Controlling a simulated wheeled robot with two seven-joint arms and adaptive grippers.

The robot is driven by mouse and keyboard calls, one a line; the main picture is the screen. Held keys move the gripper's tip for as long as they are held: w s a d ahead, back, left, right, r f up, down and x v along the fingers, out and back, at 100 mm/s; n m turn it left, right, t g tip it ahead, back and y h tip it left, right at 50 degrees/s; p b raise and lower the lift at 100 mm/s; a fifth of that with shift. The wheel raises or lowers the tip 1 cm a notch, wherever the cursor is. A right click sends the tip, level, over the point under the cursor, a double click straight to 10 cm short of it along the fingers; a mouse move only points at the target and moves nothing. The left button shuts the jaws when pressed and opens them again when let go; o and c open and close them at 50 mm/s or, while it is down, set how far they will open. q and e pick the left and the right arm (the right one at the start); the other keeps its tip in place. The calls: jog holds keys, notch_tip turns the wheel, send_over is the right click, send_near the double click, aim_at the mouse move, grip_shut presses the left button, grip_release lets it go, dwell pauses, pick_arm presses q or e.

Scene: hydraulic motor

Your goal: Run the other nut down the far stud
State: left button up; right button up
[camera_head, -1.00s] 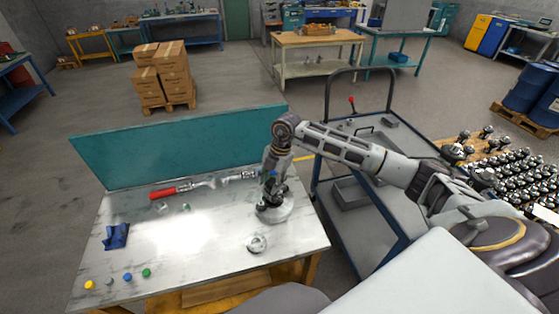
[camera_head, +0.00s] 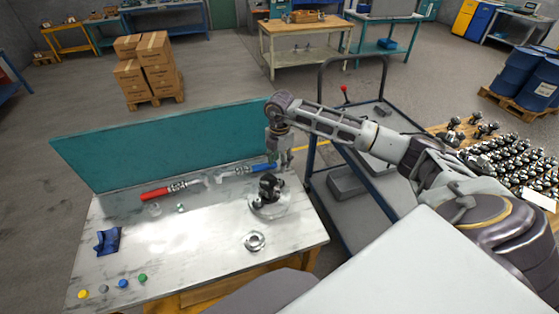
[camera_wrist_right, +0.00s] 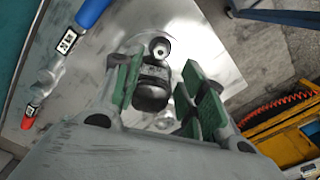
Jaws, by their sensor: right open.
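The dark hydraulic motor (camera_head: 268,187) stands upright on a round pale base (camera_head: 270,209) at the right of the marble-topped bench. My right gripper (camera_head: 285,162) hangs just behind it, apart from it in the head view. In the right wrist view its green-padded fingers (camera_wrist_right: 163,80) are spread and empty, with the dark motor body (camera_wrist_right: 151,88) showing between and beyond them. A round silver part (camera_wrist_right: 160,48) shows beside the motor. The nuts and studs are too small or hidden to tell apart. My left gripper is out of view.
A flanged metal ring (camera_head: 254,241) lies in front of the base. A red-handled wrench (camera_head: 160,193) and a blue-handled one (camera_head: 250,169) lie near the teal back panel (camera_head: 160,150). A blue cloth-like item (camera_head: 108,240) and coloured caps lie left. The bench middle is clear.

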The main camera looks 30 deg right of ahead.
aim_at(280, 180)
jog(key=shift+s+f+b, duration=0.1)
jog(key=shift+f+b, duration=0.55)
jog(key=shift+f, duration=0.4)
jog(key=shift+f+b, duration=1.65)
jog(key=shift+f, duration=1.5)
jog(key=shift+f+b, duration=0.2)
jog(key=shift+b, duration=0.2)
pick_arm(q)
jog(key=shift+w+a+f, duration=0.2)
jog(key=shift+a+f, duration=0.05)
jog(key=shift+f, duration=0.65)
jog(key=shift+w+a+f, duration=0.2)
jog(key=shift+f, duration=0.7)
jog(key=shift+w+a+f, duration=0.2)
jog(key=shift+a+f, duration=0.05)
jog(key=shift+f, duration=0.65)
pick_arm(e)
grip_shut()
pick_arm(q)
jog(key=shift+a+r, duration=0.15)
